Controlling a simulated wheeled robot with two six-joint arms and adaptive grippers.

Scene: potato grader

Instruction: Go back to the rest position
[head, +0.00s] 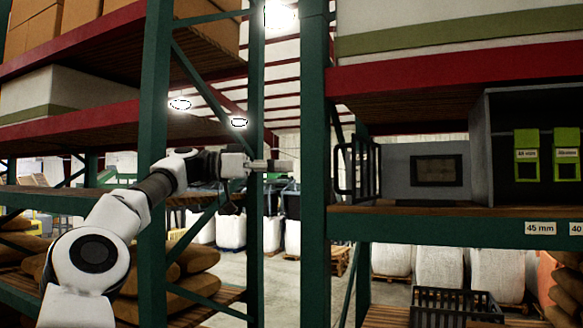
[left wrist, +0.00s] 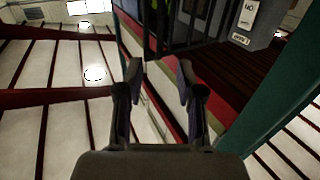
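My left arm comes in from the left in the head view, white and black, raised in front of the green rack posts. My left gripper (head: 283,165) is held out level, pointing right, near the gap between two posts. In the left wrist view, the two dark fingers of the left gripper (left wrist: 159,78) stand apart with nothing held between them. My right gripper shows in neither view.
A green post (head: 315,200) stands just right of the gripper. Beyond it, a shelf (head: 420,221) holds a black barred frame (head: 357,168), a grey box (head: 401,172) and green tags (head: 526,154). A black crate (head: 455,302) sits lower. Sacks (head: 190,258) lie at lower left.

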